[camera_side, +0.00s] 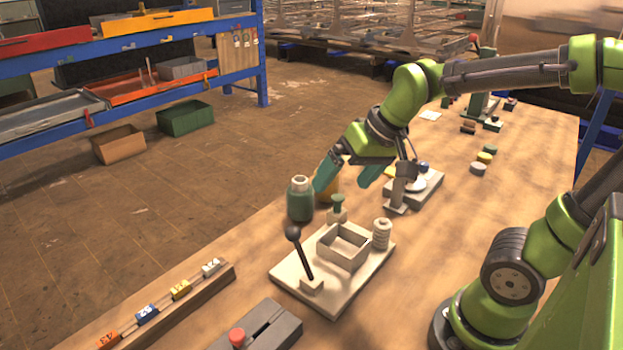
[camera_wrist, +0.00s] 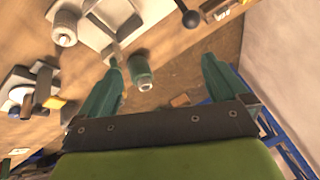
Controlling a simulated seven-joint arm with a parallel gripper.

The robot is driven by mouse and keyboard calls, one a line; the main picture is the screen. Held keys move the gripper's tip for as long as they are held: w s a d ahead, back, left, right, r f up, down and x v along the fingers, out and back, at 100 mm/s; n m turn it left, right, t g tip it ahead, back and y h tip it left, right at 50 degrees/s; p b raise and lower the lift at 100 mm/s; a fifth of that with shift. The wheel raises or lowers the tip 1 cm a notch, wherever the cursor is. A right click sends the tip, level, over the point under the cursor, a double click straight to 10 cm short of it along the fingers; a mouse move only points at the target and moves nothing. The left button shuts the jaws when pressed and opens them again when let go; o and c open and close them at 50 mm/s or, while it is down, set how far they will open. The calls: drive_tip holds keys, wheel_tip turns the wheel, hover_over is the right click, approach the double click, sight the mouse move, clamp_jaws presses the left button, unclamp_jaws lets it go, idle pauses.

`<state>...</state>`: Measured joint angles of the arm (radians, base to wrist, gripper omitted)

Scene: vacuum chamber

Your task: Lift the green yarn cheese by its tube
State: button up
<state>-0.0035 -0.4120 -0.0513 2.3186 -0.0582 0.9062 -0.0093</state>
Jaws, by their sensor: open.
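The green yarn cheese (camera_side: 300,203) is a dark green cylinder with a pale tube end sticking out of its top. It stands upright near the table's far-left edge. My gripper (camera_side: 348,176) is open and empty, above and to the right of it in the side view, with its teal fingers spread. In the wrist view the yarn cheese (camera_wrist: 139,68) shows between the two fingers of my gripper (camera_wrist: 162,62), closer to the left finger. Its pale tube end (camera_wrist: 146,86) is visible there. Neither finger appears to touch it.
A pale plate (camera_side: 292,273) beside the yarn cheese carries an open square box (camera_side: 345,246), a black-knobbed lever (camera_side: 302,255) and a white ribbed spool (camera_side: 382,233). A small green-topped knob (camera_side: 338,205) stands close by. A rail of numbered tags (camera_side: 180,290) lies front left.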

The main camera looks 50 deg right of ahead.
drive_tip(key=g+h, duration=0.1)
drive_tip(key=h, duration=0.1)
approach(299, 188)
drive_tip(key=s+a+r, duration=0.2)
drive_tip(key=s+r, duration=0.1)
drive_tip(key=w+d+r+n, duration=0.1)
drive_tip(key=w+d, duration=0.2)
drive_tip(key=shift+h, duration=0.4)
drive_tip(key=x, duration=1.6)
drive_tip(key=shift+s+a+f, duration=0.2)
drive_tip(key=shift+a, duration=0.05)
drive_tip(key=c, duration=1)
